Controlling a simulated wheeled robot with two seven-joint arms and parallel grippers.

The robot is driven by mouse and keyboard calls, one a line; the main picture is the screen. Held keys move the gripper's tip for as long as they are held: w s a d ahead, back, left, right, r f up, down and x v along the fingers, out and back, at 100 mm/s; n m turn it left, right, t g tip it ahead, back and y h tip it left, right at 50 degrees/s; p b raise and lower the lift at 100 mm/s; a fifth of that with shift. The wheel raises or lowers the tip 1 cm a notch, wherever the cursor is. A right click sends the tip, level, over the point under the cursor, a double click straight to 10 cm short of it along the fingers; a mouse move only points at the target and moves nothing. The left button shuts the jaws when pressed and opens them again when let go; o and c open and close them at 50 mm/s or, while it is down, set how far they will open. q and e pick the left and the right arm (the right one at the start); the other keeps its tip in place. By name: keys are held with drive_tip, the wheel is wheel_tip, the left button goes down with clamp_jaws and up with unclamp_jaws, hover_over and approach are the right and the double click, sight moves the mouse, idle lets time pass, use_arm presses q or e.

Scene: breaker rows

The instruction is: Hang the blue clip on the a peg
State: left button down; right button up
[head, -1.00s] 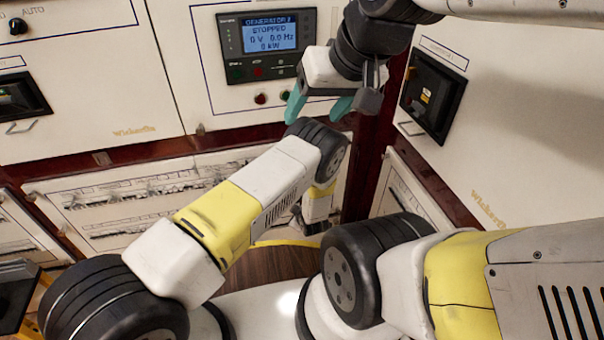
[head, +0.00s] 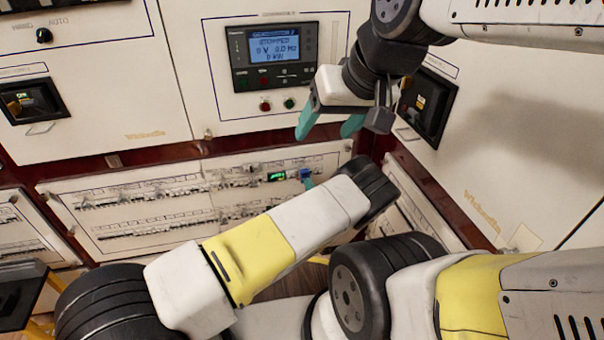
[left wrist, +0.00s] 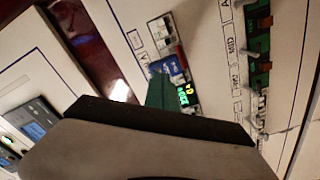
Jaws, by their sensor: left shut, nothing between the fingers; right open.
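A small blue piece, apparently the blue clip (head: 305,173), is at the right end of the upper breaker row; it also shows in the left wrist view (left wrist: 176,68). The teal fingertips of my left gripper (head: 308,183) are just below it, shut and empty. In the left wrist view the left gripper (left wrist: 158,90) appears right beside or against the blue piece. Whether the piece sits on a peg cannot be told, and peg a cannot be made out. My right gripper (head: 330,127) is open and empty, high in front of the generator panel.
A green-lit display (head: 277,176) is left of the blue piece. The breaker panel (head: 105,240) has two rows of breakers, partly hidden by my left arm. A generator controller (head: 273,55) is above. Black-framed switches (head: 32,102) are on the cabinets at both sides.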

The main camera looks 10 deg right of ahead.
use_arm(q)
drive_tip(key=shift+w, duration=0.95)
drive_tip(key=shift+w, duration=0.8)
drive_tip(key=shift+s, duration=0.1)
drive_tip(key=s, duration=1)
drive_tip(key=shift+s+d, duration=0.15)
